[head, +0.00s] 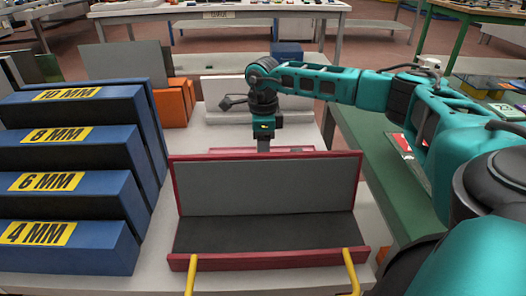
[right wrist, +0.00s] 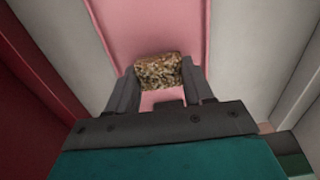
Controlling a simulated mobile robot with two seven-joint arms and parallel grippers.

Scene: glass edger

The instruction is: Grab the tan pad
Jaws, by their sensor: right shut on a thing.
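The tan pad (right wrist: 159,71) is a small, speckled tan-brown block, seen in the right wrist view. My right gripper (right wrist: 163,84) is shut on it, one dark finger at each side, above a pink strip (right wrist: 150,28). In the head view my right gripper (head: 263,145) points down just behind the upright grey panel of the red-framed holder (head: 265,262). The pad is hidden there. I cannot tell whether the pad touches the pink surface. My left gripper is in neither view.
Blue stepped blocks (head: 62,258) with yellow thickness labels stand at left. Orange blocks (head: 173,105) and grey sheets (head: 125,60) are behind them. Two yellow bars (head: 191,275) rise at the holder's front. A green-topped bench (head: 375,150) lies at right, under my right arm.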

